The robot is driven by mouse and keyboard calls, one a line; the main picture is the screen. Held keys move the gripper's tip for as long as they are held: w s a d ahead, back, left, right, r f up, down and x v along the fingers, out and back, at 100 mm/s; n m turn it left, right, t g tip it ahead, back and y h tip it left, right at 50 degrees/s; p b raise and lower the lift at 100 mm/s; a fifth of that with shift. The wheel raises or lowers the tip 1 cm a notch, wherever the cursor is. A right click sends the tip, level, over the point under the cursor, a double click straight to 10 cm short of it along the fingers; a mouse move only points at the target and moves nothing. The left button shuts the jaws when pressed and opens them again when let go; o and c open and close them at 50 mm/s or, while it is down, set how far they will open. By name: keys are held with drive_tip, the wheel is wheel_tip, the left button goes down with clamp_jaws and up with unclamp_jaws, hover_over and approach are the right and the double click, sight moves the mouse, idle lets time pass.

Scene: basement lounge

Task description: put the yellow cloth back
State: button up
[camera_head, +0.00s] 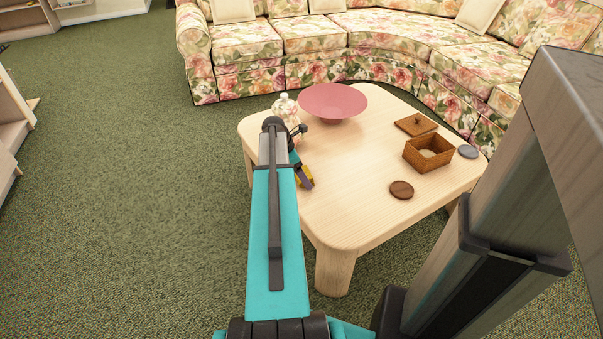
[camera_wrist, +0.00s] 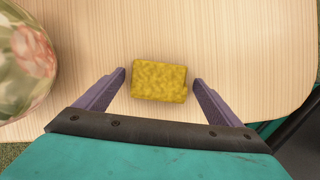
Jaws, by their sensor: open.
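The yellow cloth (camera_wrist: 159,86) is a small folded block on the pale wood table (camera_wrist: 245,60). In the wrist view it lies between the two fingertips of my gripper (camera_wrist: 159,77), which is open, with one finger to its left and one to its right. A narrow gap shows on both sides. In the head view only a bit of the yellow cloth (camera_head: 304,173) shows beside my gripper (camera_head: 304,181); my arm hides the rest. I cannot tell how high the fingertips are above the table.
A floral jar (camera_head: 287,107) stands close to my gripper, also in the wrist view (camera_wrist: 22,60). A pink bowl (camera_head: 333,103) is behind. On the right are an open wooden box (camera_head: 428,155), its lid (camera_head: 416,124), a brown disc (camera_head: 401,190) and a grey disc (camera_head: 468,152). A floral sofa (camera_head: 330,45) borders the table.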

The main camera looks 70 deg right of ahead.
drive_tip(key=p+v, duration=0.3)
drive_tip(key=v, duration=0.9)
idle(0.6)
drive_tip(key=w+a+f+m+y, duration=0.1)
drive_tip(key=w+a+f, duration=0.4)
drive_tip(key=a+f, duration=0.45)
drive_tip(key=w+a+f+m, duration=0.1)
drive_tip(key=w+a+f, duration=0.45)
drive_tip(key=a, duration=0.75)
drive_tip(key=w+a+f+m+y, duration=0.1)
drive_tip(key=w+a+f, duration=0.4)
drive_tip(key=a+f, duration=0.45)
drive_tip(key=s+a+f+m, duration=0.1)
drive_tip(key=s+a+f, duration=0.15)
drive_tip(key=a, duration=0.65)
drive_tip(key=s+a+f+m, duration=0.1)
drive_tip(key=a+f, duration=0.2)
drive_tip(key=a, duration=0.6)
drive_tip(key=s+a+f+m+g, duration=0.1)
drive_tip(key=s+a+f+m, duration=0.1)
drive_tip(key=s+a+f, duration=0.4)
drive_tip(key=s+a, duration=0.5)
drive_tip(key=a, duration=0.2)
drive_tip(key=shift+a+f+m+y, duration=0.2)
drive_tip(key=shift+a+m+y, duration=0.15)
drive_tip(key=shift+m+y, duration=0.05)
drive_tip(key=shift+r+p, duration=0.1)
drive_tip(key=shift+p, duration=0.2)
